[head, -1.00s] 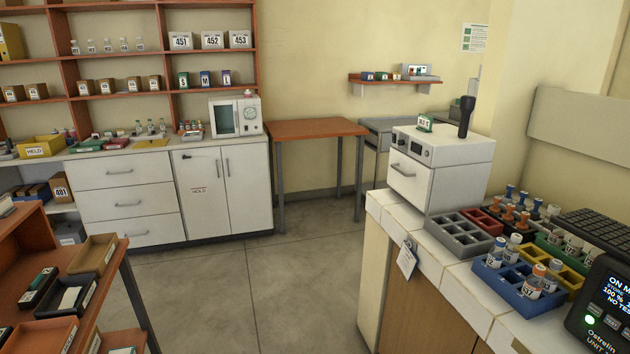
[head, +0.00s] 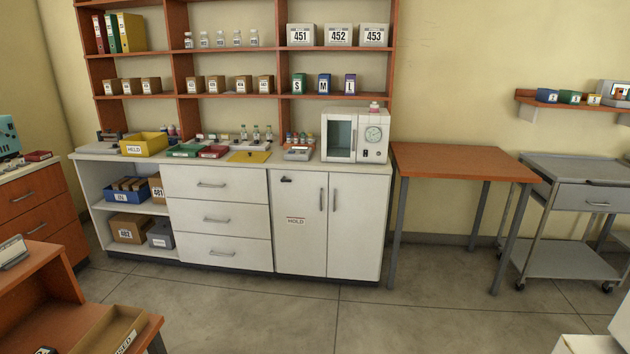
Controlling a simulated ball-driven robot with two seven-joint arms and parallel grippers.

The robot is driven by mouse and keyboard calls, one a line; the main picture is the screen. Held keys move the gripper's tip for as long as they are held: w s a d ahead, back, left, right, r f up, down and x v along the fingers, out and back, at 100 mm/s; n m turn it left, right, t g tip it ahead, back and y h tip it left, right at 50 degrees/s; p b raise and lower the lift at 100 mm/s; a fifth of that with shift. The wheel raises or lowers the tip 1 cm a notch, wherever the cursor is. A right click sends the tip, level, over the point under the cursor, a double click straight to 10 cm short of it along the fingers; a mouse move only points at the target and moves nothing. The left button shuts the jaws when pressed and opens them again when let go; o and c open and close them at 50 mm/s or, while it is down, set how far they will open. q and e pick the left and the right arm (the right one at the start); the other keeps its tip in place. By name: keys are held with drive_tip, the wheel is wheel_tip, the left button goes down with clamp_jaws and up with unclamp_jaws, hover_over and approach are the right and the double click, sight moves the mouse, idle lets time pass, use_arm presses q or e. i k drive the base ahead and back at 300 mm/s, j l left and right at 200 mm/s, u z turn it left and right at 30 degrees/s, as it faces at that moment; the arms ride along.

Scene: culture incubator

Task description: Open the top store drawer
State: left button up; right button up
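A white cabinet with a stack of three drawers stands against the back wall in the head view. Its top drawer (head: 212,184) is shut, flush with the drawers below, and has a grey bar handle (head: 211,185). The middle drawer (head: 217,218) and bottom drawer (head: 221,250) are also shut. Whether this is the store the task names, I cannot tell from any label. Neither of my grippers is in view.
Right of the drawers are shut cabinet doors labelled HOLD (head: 296,221). An orange table (head: 460,161) and a grey trolley (head: 575,196) stand further right. A wooden shelf unit (head: 40,268) is at the near left. The floor (head: 280,315) before the drawers is clear.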

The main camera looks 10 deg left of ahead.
sight(193, 182)
drive_tip(key=i+u, duration=0.1)
drive_tip(key=i, duration=0.65)
drive_tip(key=i+l+u, duration=0.1)
drive_tip(key=i, duration=0.65)
drive_tip(key=i+l+u, duration=0.15)
drive_tip(key=i, duration=0.65)
drive_tip(key=i+j+u, duration=0.15)
drive_tip(key=i, duration=0.4)
drive_tip(key=i+j+u, duration=0.15)
drive_tip(key=i, duration=0.45)
drive_tip(key=k+j, duration=0.05)
drive_tip(key=j, duration=0.05)
